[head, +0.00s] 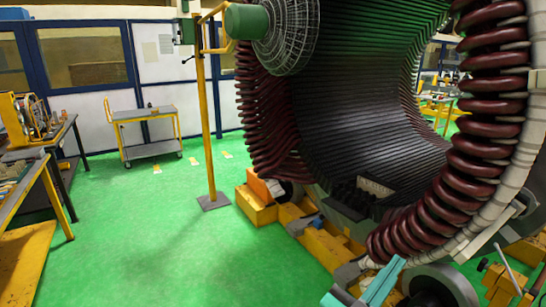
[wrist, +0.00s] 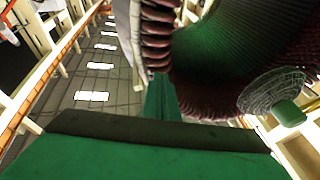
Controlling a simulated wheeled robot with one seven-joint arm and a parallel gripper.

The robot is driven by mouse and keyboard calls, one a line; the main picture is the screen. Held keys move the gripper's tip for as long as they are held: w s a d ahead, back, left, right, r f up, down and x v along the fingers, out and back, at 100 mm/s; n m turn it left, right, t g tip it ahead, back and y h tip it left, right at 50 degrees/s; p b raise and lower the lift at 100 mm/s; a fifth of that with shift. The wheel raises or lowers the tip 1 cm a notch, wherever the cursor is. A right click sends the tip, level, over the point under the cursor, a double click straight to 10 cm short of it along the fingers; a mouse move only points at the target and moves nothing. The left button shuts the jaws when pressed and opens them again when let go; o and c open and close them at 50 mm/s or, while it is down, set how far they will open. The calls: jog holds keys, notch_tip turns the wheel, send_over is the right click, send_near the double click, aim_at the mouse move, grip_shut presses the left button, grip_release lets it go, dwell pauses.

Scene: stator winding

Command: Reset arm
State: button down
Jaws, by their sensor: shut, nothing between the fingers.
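In the wrist view my gripper (wrist: 162,98) is shut and empty, its green fingers together above the wide green body at the bottom. It points up towards the ceiling, apart from the stator. The big stator (head: 360,110) fills the right half of the head view, with a dark ribbed bore and dark red coils around its rim. Its coils and bore also show at the upper right of the wrist view (wrist: 225,60). Teal parts at the bottom edge of the head view are cut off, and I cannot tell whether they belong to my arm.
A yellow post (head: 205,120) stands left of the stator, near a green motor with a wire cage (head: 290,35). Yellow supports (head: 325,245) lie under the stator. A trolley (head: 148,130) stands at the back wall, and workbenches (head: 25,185) at the left. Green floor (head: 150,240) between is clear.

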jog(key=a+n+t+y, duration=0.7)
jog(key=n+t, duration=0.1)
jog(key=n, duration=0.3)
jog(key=s+a+f+n+g+y, duration=0.1)
jog(key=s+a+f+n+y, duration=0.15)
jog(key=f, duration=0.35)
jog(key=s+a+f+n+y, duration=0.1)
jog(key=f+n+y, duration=0.1)
jog(key=f+y, duration=0.25)
jog(key=s+a+f+n+g+y, duration=0.1)
jog(key=s+a+f+n+y, duration=0.1)
jog(key=f, duration=0.5)
jog(key=s+a+f+m+g, duration=0.1)
jog(key=s+a+f+m, duration=0.1)
jog(key=s+f, duration=0.3)
jog(key=s+a+f+m+g, duration=0.2)
jog(key=s+a+f, duration=0.3)
jog(key=s, duration=0.6)
jog(key=s+a+f+m+g, duration=0.2)
jog(key=s+f, duration=0.4)
jog(key=s, duration=0.3)
jog(key=shift+a+f, duration=0.2)
jog(key=shift+a, duration=0.55)
